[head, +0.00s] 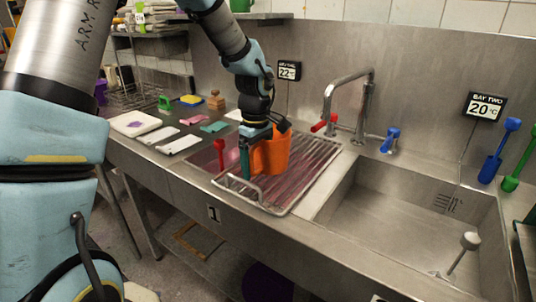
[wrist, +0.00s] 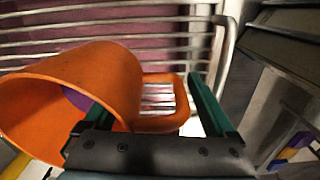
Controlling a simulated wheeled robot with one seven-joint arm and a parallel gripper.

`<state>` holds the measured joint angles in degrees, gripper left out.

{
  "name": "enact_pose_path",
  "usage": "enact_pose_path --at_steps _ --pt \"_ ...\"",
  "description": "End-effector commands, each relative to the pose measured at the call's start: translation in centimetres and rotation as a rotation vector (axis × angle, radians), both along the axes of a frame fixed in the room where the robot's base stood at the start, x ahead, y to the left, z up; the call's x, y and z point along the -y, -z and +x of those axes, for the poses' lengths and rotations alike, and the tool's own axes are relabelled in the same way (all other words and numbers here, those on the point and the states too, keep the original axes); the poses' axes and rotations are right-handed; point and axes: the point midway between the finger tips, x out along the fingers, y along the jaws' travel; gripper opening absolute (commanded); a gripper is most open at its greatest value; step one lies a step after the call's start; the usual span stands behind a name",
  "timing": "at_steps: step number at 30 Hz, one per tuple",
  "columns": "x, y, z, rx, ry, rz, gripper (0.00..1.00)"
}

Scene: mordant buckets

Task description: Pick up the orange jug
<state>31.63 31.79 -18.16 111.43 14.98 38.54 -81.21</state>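The orange jug (head: 277,152) stands upright on the wire rack over the draining tray in the head view. My gripper (head: 247,168) is low at the jug's left side and hides part of it. In the wrist view the jug (wrist: 110,78) fills the left, its open mouth facing lower left. Its loop handle (wrist: 182,103) lies between the two green fingers of my gripper (wrist: 152,96). The fingers are wide apart, with the left one in front of the jug's body. Whether either finger touches the jug cannot be told.
The draining rack (head: 318,158) has a raised metal rail near my gripper. Cloths and trays lie left.

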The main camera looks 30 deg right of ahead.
Motion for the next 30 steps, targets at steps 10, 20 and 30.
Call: enact_pose_path --at_steps 10,20,30 --pt "-0.01 -0.02 0.0 0.0 0.0 0.0 0.49" --pt "0.0 -0.02 -0.03 0.0 0.001 0.001 0.12" --pt "-0.02 0.02 -0.06 -0.002 0.001 0.001 0.0"
